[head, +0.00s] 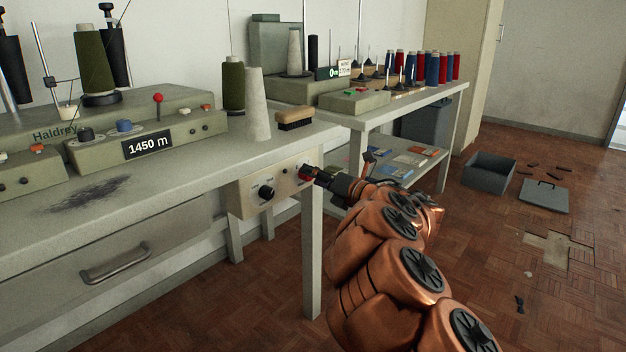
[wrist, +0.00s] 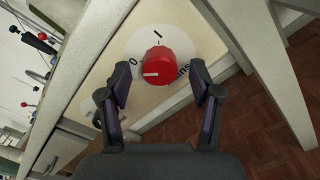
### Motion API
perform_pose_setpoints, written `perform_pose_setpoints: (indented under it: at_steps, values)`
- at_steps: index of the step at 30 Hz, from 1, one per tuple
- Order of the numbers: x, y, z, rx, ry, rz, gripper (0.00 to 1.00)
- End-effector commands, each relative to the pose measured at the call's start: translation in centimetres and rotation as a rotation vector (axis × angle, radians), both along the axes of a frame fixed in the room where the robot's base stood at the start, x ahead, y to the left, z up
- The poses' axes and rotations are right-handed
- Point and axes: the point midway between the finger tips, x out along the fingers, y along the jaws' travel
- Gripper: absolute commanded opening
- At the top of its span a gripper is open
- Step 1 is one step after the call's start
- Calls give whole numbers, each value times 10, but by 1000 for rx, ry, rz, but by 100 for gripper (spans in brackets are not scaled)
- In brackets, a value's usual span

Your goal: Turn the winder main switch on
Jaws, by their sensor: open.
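The winder main switch is a red rotary knob (wrist: 163,68) on a round white plate (wrist: 138,50) marked 0, I and a partly hidden word. Its white pointer line faces left, on the 0 side. In the head view the red knob (head: 304,172) sits at the right end of a cream control panel (head: 249,203) under the bench edge, partly covered by my gripper (head: 315,175). In the wrist view my gripper (wrist: 160,78) is open, with one finger on each side of the knob. Gaps show between the fingers and the knob.
A black knob (head: 267,192) is on the same panel, left of the switch. The bench leg (head: 312,250) stands just below. Above, on the bench, are a brush (head: 295,118) and a white cone (head: 257,105). The floor to the right holds a grey bin (head: 490,172).

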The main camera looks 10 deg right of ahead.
Motion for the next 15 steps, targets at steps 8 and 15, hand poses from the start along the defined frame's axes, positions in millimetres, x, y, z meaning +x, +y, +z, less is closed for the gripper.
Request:
perform_pose_setpoints:
  at_steps: [8, 15]
  values:
    - [9, 5, 0, 0, 0, -4, 64]
    - [9, 5, 1, 0, 0, -4, 62]
